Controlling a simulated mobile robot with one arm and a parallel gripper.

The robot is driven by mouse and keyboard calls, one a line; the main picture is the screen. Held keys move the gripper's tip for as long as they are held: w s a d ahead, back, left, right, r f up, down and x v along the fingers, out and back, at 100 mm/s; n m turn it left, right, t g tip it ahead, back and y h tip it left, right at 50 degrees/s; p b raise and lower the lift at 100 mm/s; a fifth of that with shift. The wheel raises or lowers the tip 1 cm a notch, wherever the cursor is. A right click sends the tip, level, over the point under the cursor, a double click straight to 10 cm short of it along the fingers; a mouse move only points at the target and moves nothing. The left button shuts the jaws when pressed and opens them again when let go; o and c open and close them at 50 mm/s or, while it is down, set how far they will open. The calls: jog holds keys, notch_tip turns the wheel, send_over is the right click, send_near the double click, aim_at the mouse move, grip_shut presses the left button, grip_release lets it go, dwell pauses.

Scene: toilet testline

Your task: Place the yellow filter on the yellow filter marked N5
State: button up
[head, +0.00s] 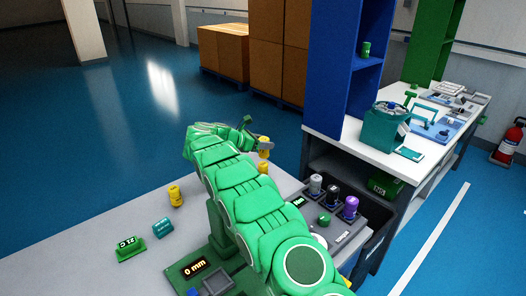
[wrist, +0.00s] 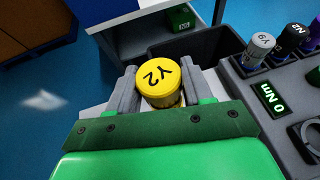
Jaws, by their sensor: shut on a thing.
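My gripper (wrist: 160,92) is shut on a yellow filter (wrist: 158,75), a cylinder with "Y2" on its top face. The grey fingers sit on either side of it. In the head view my gripper (head: 254,145) holds this filter (head: 264,146) above the grey table's far edge. Another yellow filter (head: 263,168) shows just below it, partly hidden by my arm. A third yellow filter (head: 176,195) stands on the table to the left. I cannot read an N5 mark on any filter.
Grey, dark and purple cylinders (head: 350,207) stand in a grey fixture (head: 335,238) at the right, beside a dark bin (wrist: 205,52). A green block (head: 130,248) and a teal block (head: 163,226) lie on the table's left. The table's front left is clear.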

aim_at(263, 151)
jog(key=shift+w+a+f, duration=0.15)
jog(key=shift+w+f, duration=0.45)
jog(key=shift+f, duration=0.05)
jog(key=shift+f, duration=0.1)
jog(key=shift+w+f, duration=0.25)
jog(key=shift+f, duration=1.4)
jog(key=shift+f, duration=0.15)
jog(key=o, duration=1.1)
